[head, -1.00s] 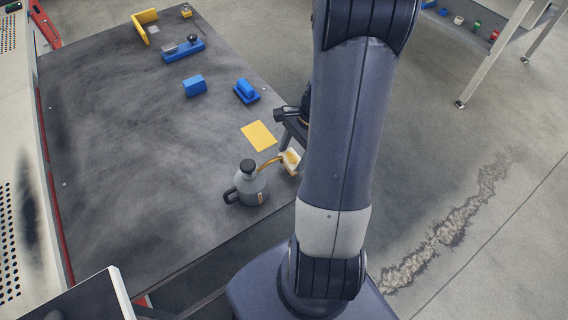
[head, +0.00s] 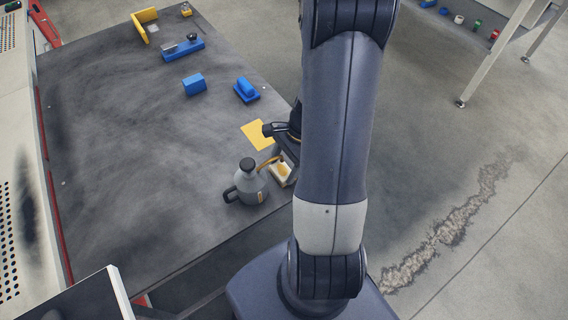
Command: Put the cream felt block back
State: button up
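The cream felt block (head: 281,174), with a yellow-brown patch on its face, is near the table's right edge, beside the spout of the grey oil can. My gripper (head: 285,158) is dark and sits just above the block, partly behind my arm. It appears shut on the block, since the two have shifted together; the fingertips are mostly hidden. I cannot tell whether the block touches the table or the spout.
The grey can (head: 249,186) stands close left of the block. A yellow sheet (head: 255,134) lies behind it. Blue blocks (head: 194,85) (head: 246,91), a blue fixture (head: 183,50) and a yellow bracket (head: 142,25) stand farther back. The table's left middle is clear.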

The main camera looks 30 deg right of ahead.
aim_at(284, 169)
jog(key=o, duration=0.4)
jog(key=shift+r, duration=0.1)
jog(key=p+v, duration=0.1)
jog(key=v, duration=1.1)
jog(key=shift+r+p, duration=0.1)
jog(key=shift+p, duration=0.2)
jog(key=b+x, duration=0.1)
jog(key=x, duration=1.1)
jog(key=shift+a+f, duration=0.1)
jog(key=shift+f, duration=0.15)
notch_tip(284, 169, up, 2)
jog(key=shift+r, duration=0.9)
